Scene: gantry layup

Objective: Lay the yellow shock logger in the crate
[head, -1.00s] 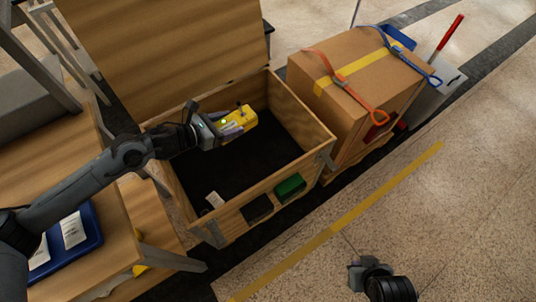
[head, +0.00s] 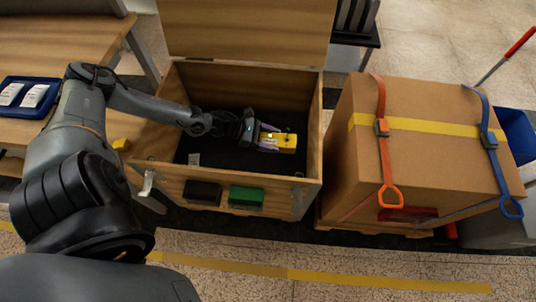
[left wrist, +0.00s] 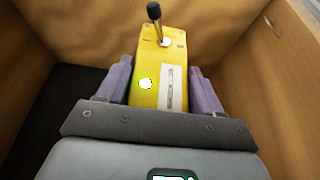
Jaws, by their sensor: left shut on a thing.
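The yellow shock logger (head: 284,142) is held by my left gripper (head: 268,138) inside the outline of the open wooden crate (head: 314,125), toward its right side. In the left wrist view the logger (left wrist: 158,75) sits between both purple-grey fingers, with a pale label, a bright round light and a black-tipped stalk at its far end. Wooden crate walls (left wrist: 286,70) stand around it there, and the dark crate floor (left wrist: 45,110) shows at left. I cannot tell whether the logger touches the floor. My right gripper is out of view.
The crate lid (head: 250,35) stands open at the back. A black box (head: 202,192) and a green box (head: 246,197) are on the crate's front. A strapped carton (head: 430,160) stands to the right. A table with a blue tray (head: 28,96) is at left.

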